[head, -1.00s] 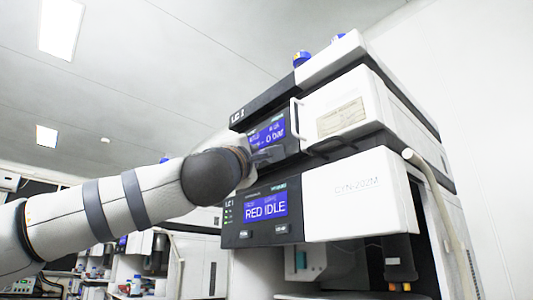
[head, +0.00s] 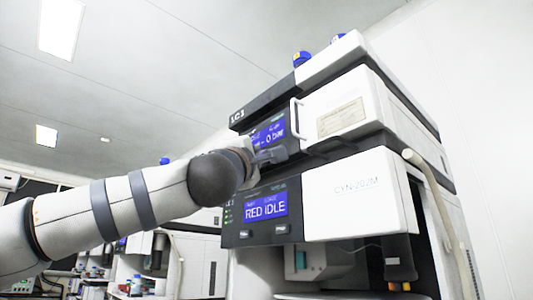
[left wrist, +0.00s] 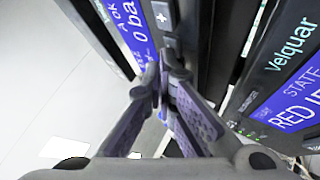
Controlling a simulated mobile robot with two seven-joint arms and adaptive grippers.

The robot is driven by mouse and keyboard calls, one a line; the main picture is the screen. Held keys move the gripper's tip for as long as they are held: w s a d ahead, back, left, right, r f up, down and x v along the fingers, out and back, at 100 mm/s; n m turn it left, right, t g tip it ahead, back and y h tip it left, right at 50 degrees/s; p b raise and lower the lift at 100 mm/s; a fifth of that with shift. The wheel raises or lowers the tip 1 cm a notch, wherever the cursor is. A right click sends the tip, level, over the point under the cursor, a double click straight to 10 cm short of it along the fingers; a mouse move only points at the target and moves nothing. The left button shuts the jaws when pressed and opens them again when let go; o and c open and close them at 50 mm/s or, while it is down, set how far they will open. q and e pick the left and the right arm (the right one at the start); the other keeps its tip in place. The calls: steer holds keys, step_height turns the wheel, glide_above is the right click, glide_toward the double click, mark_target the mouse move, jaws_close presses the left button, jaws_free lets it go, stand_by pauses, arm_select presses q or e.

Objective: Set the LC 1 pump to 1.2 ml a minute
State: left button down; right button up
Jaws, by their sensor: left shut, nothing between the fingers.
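The LC 1 stack stands right of centre in the head view. Its pump module has a blue display (head: 268,135) reading "0 bar", its left part hidden behind my arm; the flow figure is not readable. The display also shows tilted in the left wrist view (left wrist: 132,32). Beside it there are small grey keys (left wrist: 163,15); one seems to bear a plus. My left gripper (head: 272,156) is shut and empty, just below the display. In the left wrist view its fingertips (left wrist: 162,72) are together close to the keys; I cannot tell whether they touch. My right gripper is out of view.
A white handle (head: 297,112) and a dark ledge stick out beside the pump panel. Blue-capped bottles (head: 301,58) stand on top. Shelves with labware are at the back left.

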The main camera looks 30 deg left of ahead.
arm_select(q)
steer(key=shift+s+a, duration=0.3)
steer(key=shift+s, duration=0.45)
steer(key=s, duration=0.1)
steer(key=s+a, duration=0.1)
steer(key=s, duration=0.2)
steer(key=shift+s+a, duration=0.3)
steer(key=shift+a, duration=0.1)
stand_by(0.4)
